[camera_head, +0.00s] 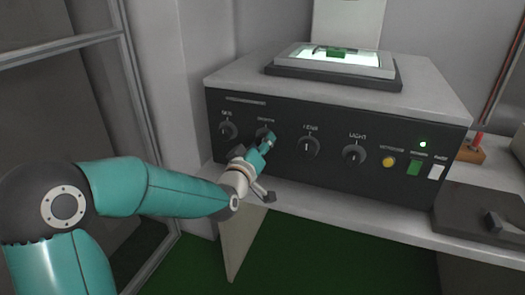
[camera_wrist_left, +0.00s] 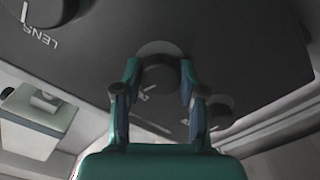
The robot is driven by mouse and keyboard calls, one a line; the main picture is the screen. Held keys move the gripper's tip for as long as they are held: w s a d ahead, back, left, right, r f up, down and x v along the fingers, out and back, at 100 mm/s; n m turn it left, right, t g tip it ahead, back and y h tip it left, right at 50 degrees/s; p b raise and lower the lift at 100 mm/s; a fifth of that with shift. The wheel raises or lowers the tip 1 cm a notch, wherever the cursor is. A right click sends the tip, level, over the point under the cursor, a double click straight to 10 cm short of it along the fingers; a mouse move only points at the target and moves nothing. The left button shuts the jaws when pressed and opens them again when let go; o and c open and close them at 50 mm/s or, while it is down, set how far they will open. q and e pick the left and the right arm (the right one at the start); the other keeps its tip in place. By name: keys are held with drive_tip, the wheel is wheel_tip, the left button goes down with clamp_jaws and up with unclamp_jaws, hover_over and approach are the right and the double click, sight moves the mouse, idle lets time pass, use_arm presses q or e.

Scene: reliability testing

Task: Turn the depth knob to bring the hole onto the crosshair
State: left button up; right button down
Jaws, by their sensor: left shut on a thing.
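The depth knob (camera_head: 265,132) is the second dark round knob from the left on the machine's black front panel. My left gripper (camera_head: 268,141) is at this knob and partly covers it; the label above is too blurred to read surely. In the left wrist view the two fingers of my left gripper (camera_wrist_left: 160,75) stand on either side of the depth knob (camera_wrist_left: 160,50), shut on it. On top of the machine, a lit stage (camera_head: 310,57) bears a green piece (camera_head: 334,52). The hole and the crosshair are too small to make out. My right gripper is out of view.
Beside it are a left knob (camera_head: 228,131), a lens knob (camera_head: 308,147) and a light knob (camera_head: 354,155). A pale ledge (camera_head: 330,210) runs below the panel.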

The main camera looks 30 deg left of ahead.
use_arm(q)
drive_tip(key=shift+f+m+b, duration=0.15)
drive_tip(key=shift+m+b, duration=1.6)
drive_tip(key=shift+m, duration=5.95)
drive_tip(key=o, duration=1.1)
drive_tip(key=shift+o, duration=0.2)
drive_tip(key=shift+s, duration=0.1)
